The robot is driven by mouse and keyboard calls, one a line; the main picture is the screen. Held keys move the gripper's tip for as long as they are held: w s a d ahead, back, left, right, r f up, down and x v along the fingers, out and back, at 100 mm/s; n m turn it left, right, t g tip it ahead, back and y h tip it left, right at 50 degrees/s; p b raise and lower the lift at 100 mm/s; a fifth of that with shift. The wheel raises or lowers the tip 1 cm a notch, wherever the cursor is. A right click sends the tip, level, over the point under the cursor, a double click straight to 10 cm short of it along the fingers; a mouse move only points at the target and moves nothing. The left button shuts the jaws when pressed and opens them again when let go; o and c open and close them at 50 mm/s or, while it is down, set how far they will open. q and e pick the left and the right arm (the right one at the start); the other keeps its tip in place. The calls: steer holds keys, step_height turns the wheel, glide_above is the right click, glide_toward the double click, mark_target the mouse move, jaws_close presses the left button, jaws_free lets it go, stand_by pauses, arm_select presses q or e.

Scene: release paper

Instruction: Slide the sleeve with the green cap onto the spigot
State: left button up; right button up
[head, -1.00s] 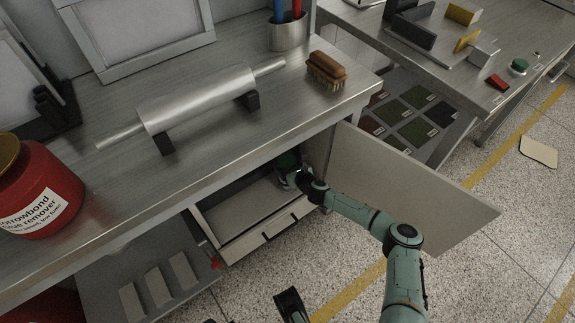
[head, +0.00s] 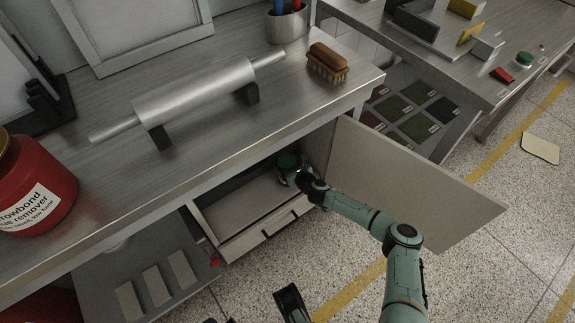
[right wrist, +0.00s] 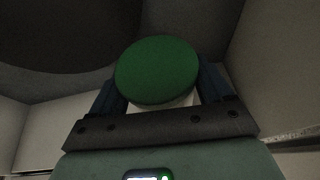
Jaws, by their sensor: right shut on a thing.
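The green cap (head: 287,160) shows inside the open cupboard under the bench in the head view. My right gripper (head: 290,176) reaches in there. In the right wrist view the round green cap (right wrist: 157,70) faces the camera, with a little of the pale sleeve (right wrist: 182,103) below its rim. The dark fingers of my right gripper stand on both sides and are shut on the sleeve. A dark part at the bottom of the head view seems to be my left gripper (head: 290,302); its jaws are unclear. I cannot make out the spigot in either view.
The cupboard's open door (head: 415,185) stands out to the right of my right arm. A drawer front (head: 265,232) is below the opening. The bench top above holds a roller (head: 195,92), a brush (head: 328,62) and a red tub (head: 35,190).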

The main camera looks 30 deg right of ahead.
arm_select(q)
steer(key=shift+w+f+b, duration=0.1)
steer(key=shift+f+b, duration=0.4)
arm_select(e)
steer(key=shift+f, duration=0.6)
steer(key=o, duration=1.1)
arm_select(q)
steer(key=shift+r, duration=0.1)
arm_select(e)
steer(key=shift+r, duration=0.1)
